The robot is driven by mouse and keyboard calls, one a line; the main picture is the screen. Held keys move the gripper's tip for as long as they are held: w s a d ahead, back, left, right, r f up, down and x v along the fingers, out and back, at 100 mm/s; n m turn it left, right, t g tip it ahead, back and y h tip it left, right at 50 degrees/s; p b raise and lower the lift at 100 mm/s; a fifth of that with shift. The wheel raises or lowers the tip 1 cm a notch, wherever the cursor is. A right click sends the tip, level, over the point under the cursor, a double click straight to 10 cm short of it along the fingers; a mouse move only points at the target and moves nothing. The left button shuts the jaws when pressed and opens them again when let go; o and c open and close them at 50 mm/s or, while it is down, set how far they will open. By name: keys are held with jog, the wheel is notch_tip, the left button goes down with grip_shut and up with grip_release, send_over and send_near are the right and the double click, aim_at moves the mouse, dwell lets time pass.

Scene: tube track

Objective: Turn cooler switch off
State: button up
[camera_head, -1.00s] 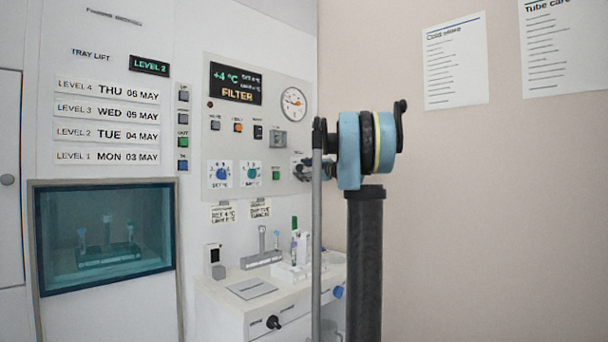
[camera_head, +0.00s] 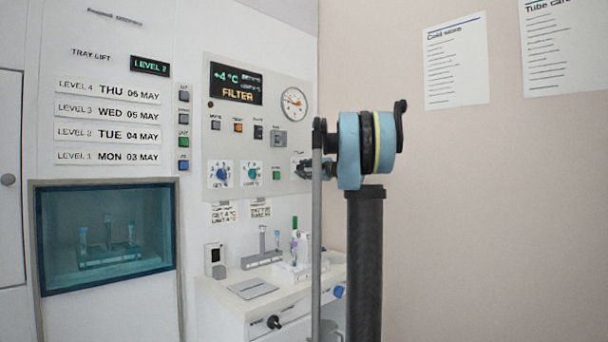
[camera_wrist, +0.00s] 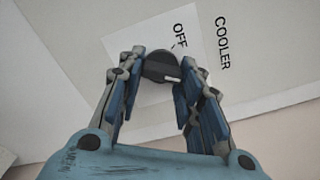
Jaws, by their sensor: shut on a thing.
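The cooler switch is a dark round knob (camera_wrist: 162,66) on a white plate, with the words OFF and COOLER printed beside it in the wrist view. A pale pointer mark shows on the knob's edge, on the side nearer my palm, away from the word OFF. My gripper (camera_wrist: 158,75) is shut on the knob, with one blue-padded finger on each side. In the head view my gripper (camera_head: 308,170) is at the lower right of the control panel (camera_head: 270,140), and my arm hides most of the switch.
The panel also carries a display (camera_head: 236,83) reading +4 °C and FILTER, a round gauge (camera_head: 293,103), two dials and several buttons. Below is a white counter (camera_head: 225,292) with tube racks. A glass-fronted tray lift (camera_head: 105,240) stands left. The wall at right is clear except for posters.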

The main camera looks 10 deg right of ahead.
jog(key=n, duration=0.7)
jog(key=shift+s, duration=0.1)
jog(key=n, duration=0.3)
jog(key=shift+r+n, duration=0.1)
jog(key=shift+n, duration=0.3)
jog(key=shift+r+n, duration=0.1)
jog(key=shift+n, duration=1.7)
jog(key=o, duration=1.1)
jog(key=shift+c, duration=0.2)
jog(key=v, duration=1.2)
